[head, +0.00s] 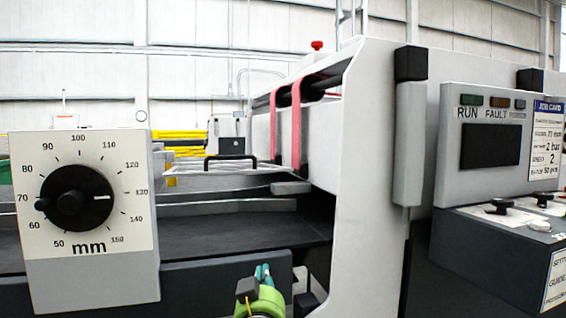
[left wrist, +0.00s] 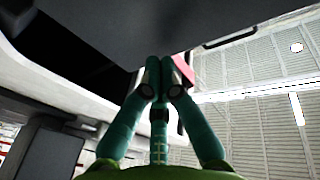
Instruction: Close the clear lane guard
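The clear lane guard is hard to make out. Its black handle (head: 231,161) shows in the head view above the dark lane, left of the pink belts, and a dark bar handle also shows at the upper right of the left wrist view (left wrist: 230,38). I cannot tell the guard's exact angle. My left gripper (head: 262,272) is low in front of the machine, below and apart from the handle. In the left wrist view its green fingers (left wrist: 160,65) meet at the tips with nothing seen between them. My right gripper is not in view.
A dial box (head: 82,220) marked in mm stands at the left front. A white side frame (head: 365,180) rises right of the lane, with pink belts (head: 296,120) inside. A control panel (head: 495,140) is at the right. The dark lane bed (head: 220,235) looks clear.

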